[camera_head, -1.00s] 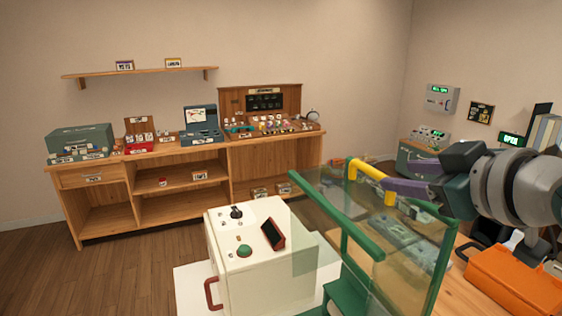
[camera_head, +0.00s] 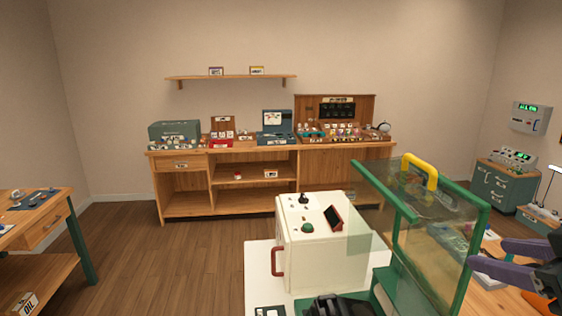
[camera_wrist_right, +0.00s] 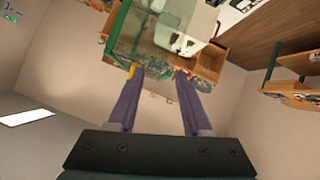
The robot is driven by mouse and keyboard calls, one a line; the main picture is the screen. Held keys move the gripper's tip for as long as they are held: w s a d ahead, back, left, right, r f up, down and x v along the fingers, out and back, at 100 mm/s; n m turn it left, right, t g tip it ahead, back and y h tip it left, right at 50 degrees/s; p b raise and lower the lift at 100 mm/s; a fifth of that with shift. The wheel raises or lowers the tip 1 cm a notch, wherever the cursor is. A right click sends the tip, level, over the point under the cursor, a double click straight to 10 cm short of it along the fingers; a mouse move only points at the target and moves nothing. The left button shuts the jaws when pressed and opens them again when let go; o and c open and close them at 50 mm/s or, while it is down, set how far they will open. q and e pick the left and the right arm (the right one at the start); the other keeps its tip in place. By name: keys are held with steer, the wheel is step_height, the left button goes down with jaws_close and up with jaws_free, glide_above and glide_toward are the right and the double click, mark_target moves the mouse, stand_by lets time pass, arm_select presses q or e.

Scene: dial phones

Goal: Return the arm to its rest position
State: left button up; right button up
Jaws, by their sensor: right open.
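My right gripper (camera_head: 492,253) is at the right edge of the head view, with its two purple fingers apart and nothing between them. In the right wrist view the fingers (camera_wrist_right: 159,75) also stand apart and empty. The gripper is clear of the yellow handle (camera_head: 434,172) on the green-framed clear guard (camera_head: 440,235), to the right of and lower than the handle in the head view. Most of my right arm is outside the head view. My left gripper is not seen.
A white box (camera_head: 303,255) with a green button stands left of the guard. A wooden bench (camera_head: 185,205) with several goods lines the back wall. A wooden table (camera_head: 42,232) is at the left. Open floor (camera_head: 165,265) lies between. A green cabinet (camera_head: 500,188) is at the right.

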steer(key=s+a+f+g, duration=0.3)
steer(key=s, duration=0.3)
steer(key=s+a+f+m+g+y, duration=0.1)
steer(key=s+a+f+g, duration=0.15)
steer(key=s, duration=0.45)
steer(key=s+a+f+g, duration=0.2)
steer(key=s+a, duration=0.1)
steer(key=s, duration=0.3)
step_height(320, 180, up, 15)
steer(key=s+p, duration=0.1)
steer(key=p, duration=1.3)
steer(key=shift+s+a+g+p, duration=0.15)
steer(key=shift+s+g+p, duration=0.2)
steer(key=shift+s+p, duration=0.05)
steer(key=shift+f, duration=0.15)
